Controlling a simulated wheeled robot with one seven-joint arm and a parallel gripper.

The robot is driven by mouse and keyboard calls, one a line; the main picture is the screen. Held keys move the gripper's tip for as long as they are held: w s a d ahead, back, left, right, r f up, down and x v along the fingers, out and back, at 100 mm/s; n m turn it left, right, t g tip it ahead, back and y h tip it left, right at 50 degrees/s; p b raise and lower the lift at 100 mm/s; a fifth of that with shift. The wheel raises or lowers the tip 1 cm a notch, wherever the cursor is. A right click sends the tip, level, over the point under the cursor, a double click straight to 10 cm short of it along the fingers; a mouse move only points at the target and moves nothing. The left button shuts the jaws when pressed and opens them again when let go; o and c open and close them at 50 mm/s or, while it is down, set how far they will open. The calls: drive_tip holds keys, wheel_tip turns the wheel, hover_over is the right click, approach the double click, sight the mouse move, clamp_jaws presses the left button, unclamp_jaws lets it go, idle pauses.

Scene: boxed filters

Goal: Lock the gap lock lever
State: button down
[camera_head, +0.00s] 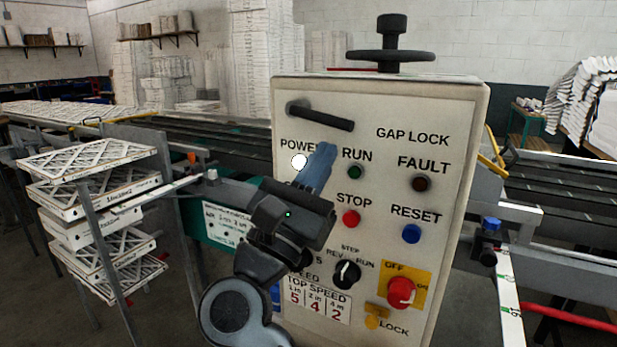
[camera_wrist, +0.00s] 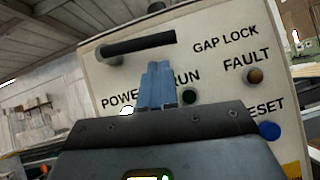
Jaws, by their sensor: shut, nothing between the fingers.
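The gap lock lever (camera_head: 325,117) is a black bar at the top left of the beige control panel (camera_head: 375,95), left of the "GAP LOCK" label. It slopes slightly down to the right from its pivot. In the wrist view the lever (camera_wrist: 140,43) shows above my fingertips. My gripper (camera_head: 322,152) has blue-grey fingers closed together and empty. It is in front of the panel between "POWER" and "RUN", just below the lever. In the wrist view my gripper (camera_wrist: 160,72) points up toward the lever with a visible gap below it. I cannot tell the depth between fingertips and panel.
The panel carries a white power light (camera_head: 299,161), a green run button (camera_head: 354,172), a red stop button (camera_head: 351,218), a blue reset button (camera_head: 411,234) and a red switch (camera_head: 401,292). A black handwheel (camera_head: 391,56) stands on top. Boxed filters (camera_head: 95,205) are stacked at left.

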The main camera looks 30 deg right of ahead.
drive_tip(key=shift+d+r, duration=0.25)
drive_tip(key=shift+r, duration=0.55)
